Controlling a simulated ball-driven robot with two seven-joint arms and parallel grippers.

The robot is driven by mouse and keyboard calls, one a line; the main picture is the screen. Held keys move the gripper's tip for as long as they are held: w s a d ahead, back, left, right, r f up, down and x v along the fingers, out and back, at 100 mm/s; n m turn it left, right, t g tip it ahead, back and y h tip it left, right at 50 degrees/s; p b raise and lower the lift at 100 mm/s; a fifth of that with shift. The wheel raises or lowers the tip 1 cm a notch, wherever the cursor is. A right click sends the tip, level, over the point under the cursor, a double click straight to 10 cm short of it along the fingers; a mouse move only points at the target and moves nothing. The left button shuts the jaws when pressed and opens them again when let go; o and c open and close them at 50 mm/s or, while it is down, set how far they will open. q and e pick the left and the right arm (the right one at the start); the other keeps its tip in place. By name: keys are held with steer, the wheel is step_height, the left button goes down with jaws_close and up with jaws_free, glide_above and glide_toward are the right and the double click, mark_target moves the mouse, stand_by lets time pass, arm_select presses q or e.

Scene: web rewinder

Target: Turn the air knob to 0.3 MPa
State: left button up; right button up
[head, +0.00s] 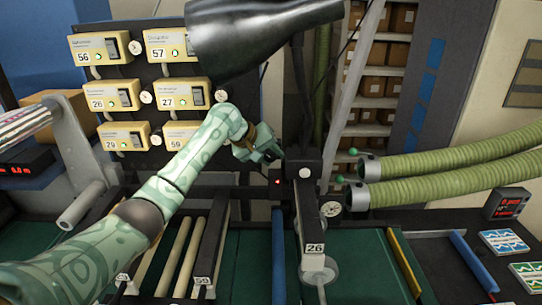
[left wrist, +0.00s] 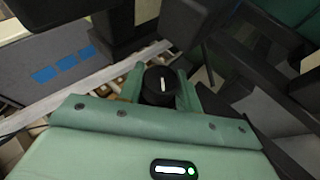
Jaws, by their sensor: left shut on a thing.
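My left gripper (head: 268,157) reaches in from the left to the dark machine block in the middle of the head view. In the left wrist view its green fingers (left wrist: 160,92) are shut on a round black air knob (left wrist: 160,84), one finger on each side. The knob has a white pointer line on its face, close to upright in that picture. In the head view the knob is hard to make out against the dark block. A round white-faced gauge (head: 330,208) sits below and right of the gripper; its reading is too small to tell. My right gripper is not in view.
A dark tapered cylinder (head: 260,32) crosses the top, above my left arm. A panel of yellow controller boxes (head: 110,93) stands behind the arm. Two green ribbed hoses (head: 450,165) come in from the right. A small red-lit display (head: 508,203) is at the far right.

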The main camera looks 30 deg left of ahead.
arm_select(q)
steer(key=g+y, duration=0.2)
steer(key=y, duration=0.1)
steer(key=shift+f+m, duration=0.1)
steer(key=shift+m, duration=0.3)
steer(key=shift+s+m+g+y, duration=0.1)
steer(key=shift+m+g+y, duration=0.3)
steer(key=shift+g+y, duration=0.75)
steer(key=shift+t+y, duration=0.25)
steer(key=shift+y, duration=0.2)
steer(key=o, duration=1)
steer(key=shift+s+d, duration=0.1)
steer(key=v, duration=1.2)
